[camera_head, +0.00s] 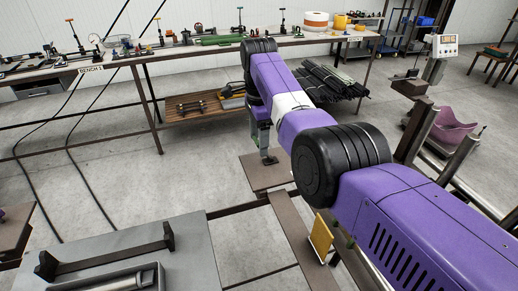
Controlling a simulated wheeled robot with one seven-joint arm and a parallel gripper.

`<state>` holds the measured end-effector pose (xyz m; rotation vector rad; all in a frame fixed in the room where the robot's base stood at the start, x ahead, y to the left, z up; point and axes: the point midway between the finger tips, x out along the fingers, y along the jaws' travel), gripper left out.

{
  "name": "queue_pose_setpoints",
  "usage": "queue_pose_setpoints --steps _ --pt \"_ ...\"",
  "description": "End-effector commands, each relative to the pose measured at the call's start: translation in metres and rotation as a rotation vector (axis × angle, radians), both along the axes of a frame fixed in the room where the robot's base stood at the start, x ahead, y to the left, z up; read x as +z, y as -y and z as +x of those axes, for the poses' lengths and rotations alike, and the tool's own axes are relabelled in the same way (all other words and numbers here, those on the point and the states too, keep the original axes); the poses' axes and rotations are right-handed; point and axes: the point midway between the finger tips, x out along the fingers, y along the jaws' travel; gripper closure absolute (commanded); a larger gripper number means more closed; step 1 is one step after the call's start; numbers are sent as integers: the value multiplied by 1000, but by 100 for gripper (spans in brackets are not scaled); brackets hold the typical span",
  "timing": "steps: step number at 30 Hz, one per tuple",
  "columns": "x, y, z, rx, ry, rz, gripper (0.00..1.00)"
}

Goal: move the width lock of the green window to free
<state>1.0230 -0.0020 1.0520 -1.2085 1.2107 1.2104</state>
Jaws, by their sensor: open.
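My purple arm reaches from the lower right toward the upper middle and bends down at its far joint. My gripper (267,156) hangs below that joint, above a small brown plate (262,181). It is small in the picture and partly hidden by my arm, and I see nothing held in it. Its jaws are open, though the gap is hard to make out. I cannot make out the green window or its width lock in this view. Whether my gripper touches anything is not clear.
A long bench (125,60) with tools and a green cylinder (217,40) runs along the back. Black rods (332,80) lie on a shelf below it. A grey table (115,238) stands at the lower left. A yellow plate (320,237) is beside my arm. Grey floor lies between.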

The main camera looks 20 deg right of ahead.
Motion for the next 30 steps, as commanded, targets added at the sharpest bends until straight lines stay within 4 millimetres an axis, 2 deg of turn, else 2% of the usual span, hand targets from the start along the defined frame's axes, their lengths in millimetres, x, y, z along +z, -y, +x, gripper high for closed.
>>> queue_pose_setpoints --steps 3,9,20,30 --pt "-18 0 -1 0 -2 0 35" --pt "-40 0 0 0 -1 0 35" --pt "-45 0 0 -1 1 0 35" --pt "-45 0 0 -1 1 0 99"
